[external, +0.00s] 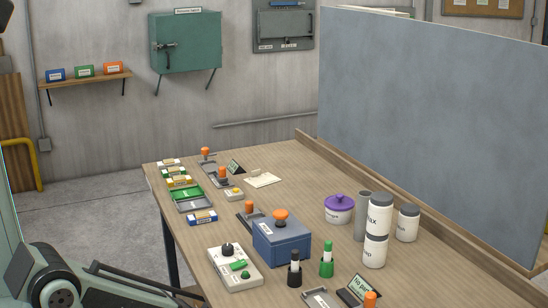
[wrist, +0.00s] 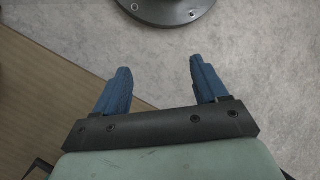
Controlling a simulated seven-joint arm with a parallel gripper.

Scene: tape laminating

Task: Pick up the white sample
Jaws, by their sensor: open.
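My gripper (wrist: 160,65) shows in the wrist view with its two blue fingers wide apart and nothing between them. Floor, a table edge and a dark round base lie below it. In the external view the gripper is out of sight; only part of my arm shows at lower left. I cannot tell for sure which thing is the white sample. A flat white piece (external: 263,180) lies on the table in the external view, behind a small white-and-yellow block. My gripper is not over it, and no sample shows in the wrist view.
The wooden table (external: 290,165) holds a blue box with an orange knob (external: 281,240), a white control box (external: 235,270), a purple-lidded tub (external: 339,210) and white bottles (external: 376,248). Small colored boxes and trays (external: 187,194) line its left edge. A grey panel (external: 430,120) stands along the right.

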